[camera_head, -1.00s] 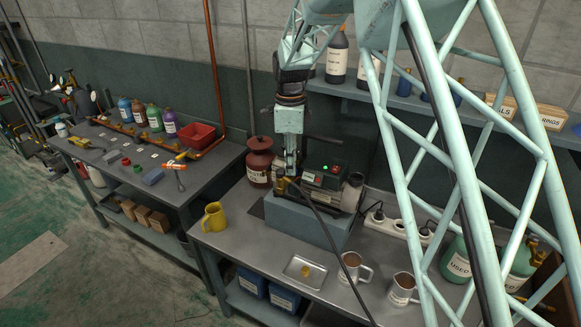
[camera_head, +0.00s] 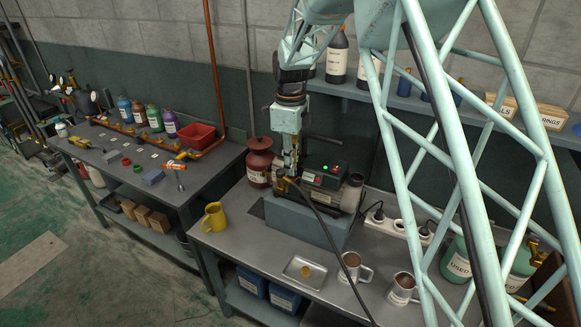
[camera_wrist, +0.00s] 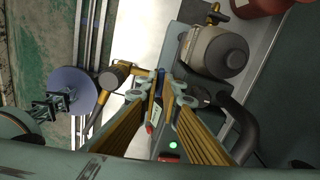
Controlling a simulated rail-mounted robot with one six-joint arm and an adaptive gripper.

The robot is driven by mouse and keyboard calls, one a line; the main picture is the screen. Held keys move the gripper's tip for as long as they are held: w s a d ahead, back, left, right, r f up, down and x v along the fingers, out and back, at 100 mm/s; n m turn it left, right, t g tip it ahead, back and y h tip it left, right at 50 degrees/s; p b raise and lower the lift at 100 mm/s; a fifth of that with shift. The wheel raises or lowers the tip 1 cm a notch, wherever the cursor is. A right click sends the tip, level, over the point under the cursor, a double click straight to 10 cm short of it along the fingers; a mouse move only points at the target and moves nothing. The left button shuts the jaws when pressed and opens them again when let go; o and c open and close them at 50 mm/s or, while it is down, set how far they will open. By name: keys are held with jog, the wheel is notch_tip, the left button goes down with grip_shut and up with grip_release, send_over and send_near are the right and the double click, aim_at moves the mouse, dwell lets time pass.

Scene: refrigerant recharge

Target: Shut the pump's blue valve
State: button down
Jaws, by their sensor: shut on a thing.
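The pump (camera_head: 325,182) stands on a blue-grey block on the near bench, with a green light lit on its dark box. My gripper (camera_head: 289,174) reaches straight down to the brass fittings at the pump's left end. In the wrist view my gripper (camera_wrist: 166,88) has its fingertips close together on a small blue valve handle (camera_wrist: 160,74). Only a sliver of the blue handle shows between the fingers, so its angle is hard to tell. In the wrist view the pump's rounded body (camera_wrist: 212,52) lies to the right of the fingertips.
A dark hose (camera_head: 327,230) runs from the fittings across the bench front. A dark red canister (camera_head: 259,160) stands behind left. A yellow jug (camera_head: 214,218), a metal tray (camera_head: 290,276) and two mugs stand nearby. A brass fitting (camera_wrist: 110,78) lies left of the fingertips.

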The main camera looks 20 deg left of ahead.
dwell(0.4)
jog(key=c, duration=3.3)
grip_release()
jog(key=shift+m, duration=0.5)
jog(key=o, duration=0.6)
jog(key=shift+r, duration=0.1)
jog(key=shift+r+p, duration=2.1)
jog(key=shift+r, duration=2.35)
